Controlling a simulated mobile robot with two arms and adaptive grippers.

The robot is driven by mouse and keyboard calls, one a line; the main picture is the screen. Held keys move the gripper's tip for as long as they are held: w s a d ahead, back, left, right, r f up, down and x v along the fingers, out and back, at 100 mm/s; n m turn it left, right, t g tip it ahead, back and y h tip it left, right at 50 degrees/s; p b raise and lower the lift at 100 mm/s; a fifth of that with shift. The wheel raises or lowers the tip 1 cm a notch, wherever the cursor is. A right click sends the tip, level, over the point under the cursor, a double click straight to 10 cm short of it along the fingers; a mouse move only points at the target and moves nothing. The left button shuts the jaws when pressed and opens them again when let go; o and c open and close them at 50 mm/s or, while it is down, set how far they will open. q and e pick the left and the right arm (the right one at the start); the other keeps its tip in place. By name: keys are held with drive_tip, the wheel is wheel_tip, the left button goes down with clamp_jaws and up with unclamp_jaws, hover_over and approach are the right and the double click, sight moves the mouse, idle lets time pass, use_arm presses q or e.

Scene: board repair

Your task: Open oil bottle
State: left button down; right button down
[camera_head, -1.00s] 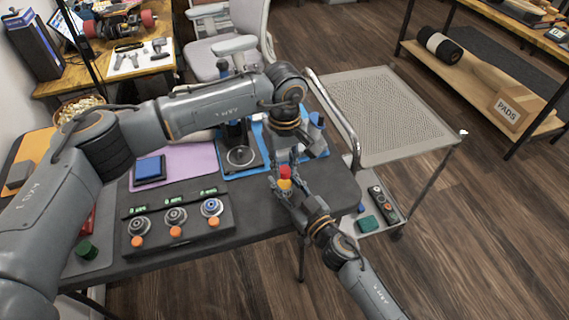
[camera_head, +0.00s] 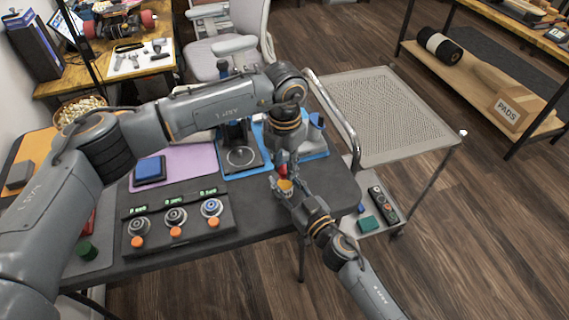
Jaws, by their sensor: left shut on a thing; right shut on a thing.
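The small oil bottle (camera_head: 285,187) is yellow-orange and stands at the front right edge of the black table. My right gripper (camera_head: 284,191), coming from the lower right, is shut around its body. Its red cap (camera_head: 283,169) shows just above. My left gripper (camera_head: 283,165) comes down from above and is shut on the cap. A small gap seems to show between cap and bottle, so the cap looks apart from it. The fingers hide parts of both.
A black box with dials and orange knobs (camera_head: 178,224) lies left on the table. A blue mat (camera_head: 229,173) with a black stand is behind the grippers. A grey cart (camera_head: 385,115) stands to the right, with floor beyond it.

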use_arm(q)
drive_tip(key=n, duration=2)
drive_tip(key=shift+n, duration=0.4)
drive_tip(key=shift+w, duration=0.1)
drive_tip(key=shift+r, duration=0.2)
drive_tip(key=shift+r, duration=0.95)
